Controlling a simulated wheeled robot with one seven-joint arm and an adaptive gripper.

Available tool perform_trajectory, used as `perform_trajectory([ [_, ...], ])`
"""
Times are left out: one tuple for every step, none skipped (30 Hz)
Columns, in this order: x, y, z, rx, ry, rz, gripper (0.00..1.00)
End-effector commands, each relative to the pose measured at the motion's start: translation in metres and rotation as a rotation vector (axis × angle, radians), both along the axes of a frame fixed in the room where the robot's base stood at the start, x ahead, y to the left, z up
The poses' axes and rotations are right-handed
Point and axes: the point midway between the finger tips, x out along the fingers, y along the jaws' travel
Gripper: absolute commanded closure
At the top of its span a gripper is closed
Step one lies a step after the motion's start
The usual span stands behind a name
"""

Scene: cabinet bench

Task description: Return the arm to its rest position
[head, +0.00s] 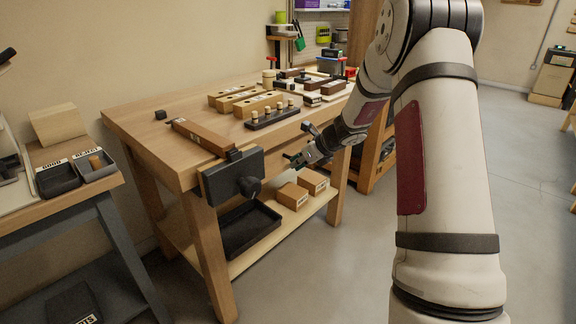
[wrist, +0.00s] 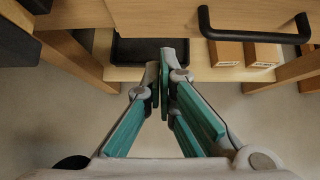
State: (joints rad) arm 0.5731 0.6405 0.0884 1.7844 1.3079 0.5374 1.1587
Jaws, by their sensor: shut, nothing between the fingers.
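My arm (head: 440,160) reaches from the right side of the head view toward the front of the wooden workbench (head: 150,135). My gripper (head: 292,160) is in front of the bench's front face, to the right of the dark vise (head: 233,177). In the wrist view my gripper (wrist: 165,62) has its green-padded fingers brought together at the tips, with nothing between them. A black bar handle (wrist: 255,36) on the bench front is just ahead and to the right of the fingertips in that view. The fingers look apart from it.
The lower shelf holds a black tray (head: 247,230) and cardboard boxes (head: 292,195). Wooden blocks and a peg rack (head: 272,117) lie on the bench top. A side table with grey bins (head: 95,165) stands at left. Open floor (head: 350,260) lies in front of the bench.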

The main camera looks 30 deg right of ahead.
Motion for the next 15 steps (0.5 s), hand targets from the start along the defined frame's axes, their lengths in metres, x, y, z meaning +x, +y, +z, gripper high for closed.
perform_trajectory([
  [-0.007,-0.003,0.01,0.0,-0.001,-0.001,1.0],
  [-0.011,-0.004,0.014,-0.001,0.0,-0.001,1.0],
  [-0.015,-0.006,0.018,-0.001,0.0,-0.001,1.0],
  [-0.019,-0.007,0.021,-0.001,0.0,-0.001,1.0],
  [-0.021,-0.008,0.024,-0.002,0.0,-0.001,1.0],
  [-0.025,-0.01,0.027,-0.002,0.0,0.0,1.0],
  [-0.027,-0.01,0.029,-0.002,0.0,0.0,1.0],
  [-0.029,-0.011,0.031,-0.001,0.001,0.001,1.0],
  [-0.031,-0.011,0.033,-0.001,0.001,0.001,1.0],
  [-0.032,-0.012,0.034,0.0,0.001,0.0,1.0],
  [-0.033,-0.012,0.034,0.0,0.001,0.0,1.0],
  [-0.034,-0.012,0.035,0.0,0.001,0.0,1.0],
  [-0.034,-0.012,0.035,0.0,0.001,0.001,1.0],
  [-0.034,-0.012,0.035,0.0,0.001,0.001,1.0],
  [-0.034,-0.013,0.035,0.0,0.001,0.001,1.0],
])
